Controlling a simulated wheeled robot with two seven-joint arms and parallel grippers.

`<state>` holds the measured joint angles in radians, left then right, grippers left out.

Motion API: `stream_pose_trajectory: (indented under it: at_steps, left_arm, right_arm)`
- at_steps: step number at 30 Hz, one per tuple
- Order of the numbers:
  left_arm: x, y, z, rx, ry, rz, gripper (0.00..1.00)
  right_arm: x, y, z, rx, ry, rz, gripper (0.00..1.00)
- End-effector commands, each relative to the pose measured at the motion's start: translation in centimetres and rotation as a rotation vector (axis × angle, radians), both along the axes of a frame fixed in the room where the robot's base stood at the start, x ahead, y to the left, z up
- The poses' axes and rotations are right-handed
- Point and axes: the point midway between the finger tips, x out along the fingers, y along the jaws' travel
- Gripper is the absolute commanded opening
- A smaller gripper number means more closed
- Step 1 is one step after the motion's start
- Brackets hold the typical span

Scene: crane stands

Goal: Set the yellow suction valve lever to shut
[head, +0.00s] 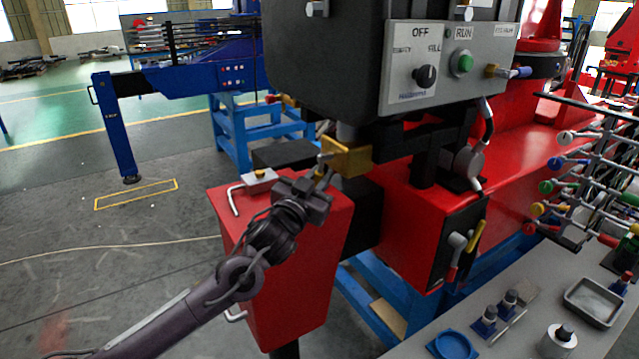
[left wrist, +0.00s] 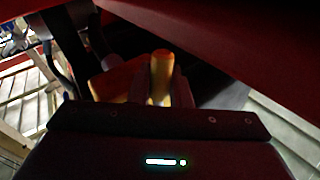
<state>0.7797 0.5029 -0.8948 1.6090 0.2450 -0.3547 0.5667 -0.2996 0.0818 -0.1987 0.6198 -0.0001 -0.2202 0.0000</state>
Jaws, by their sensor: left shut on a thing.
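A brass-yellow valve body (head: 350,158) sits under the grey control box, at the top rear of the red tank. My left gripper (head: 324,178) reaches up to it from the lower left. In the left wrist view, the gripper (left wrist: 161,85) is shut on a yellow, round-ended lever (left wrist: 161,62), which stands between the two fingers. An orange-yellow block (left wrist: 112,84) lies just left of the fingers there. In the head view the fingers mostly hide the lever, so I cannot tell its angle. My right gripper is not in view.
The control box panel (head: 445,65) with a black knob and green button hangs close above. The red tank top (head: 300,215) lies under my gripper. Another yellow handle (head: 476,237) and a red-tipped lever (head: 453,262) are on the right. A grey bench (head: 425,335) stands lower right.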

Motion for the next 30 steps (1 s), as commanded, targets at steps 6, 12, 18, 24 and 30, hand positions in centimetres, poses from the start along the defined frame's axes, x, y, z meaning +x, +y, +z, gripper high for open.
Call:
stream_pose_trajectory:
  at_steps: [6,12,18,24,30]
  left_arm:
    - [0.0,0.0,-0.1,0.002,0.002,0.001,0.32]
    - [0.0,0.0,0.0,0.001,0.002,0.000,0.37]
    - [-0.5,0.2,-0.2,0.001,0.002,0.000,0.37]
    - [-3.1,1.3,-0.9,0.000,0.003,0.000,0.37]
    - [-5.9,2.3,-1.3,0.001,0.004,0.001,0.37]
  right_arm:
    - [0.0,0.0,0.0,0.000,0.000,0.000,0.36]
    - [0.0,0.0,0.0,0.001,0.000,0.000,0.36]
    - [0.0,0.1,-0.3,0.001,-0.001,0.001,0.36]
    - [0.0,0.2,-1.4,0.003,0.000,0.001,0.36]
    - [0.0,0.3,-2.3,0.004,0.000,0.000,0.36]
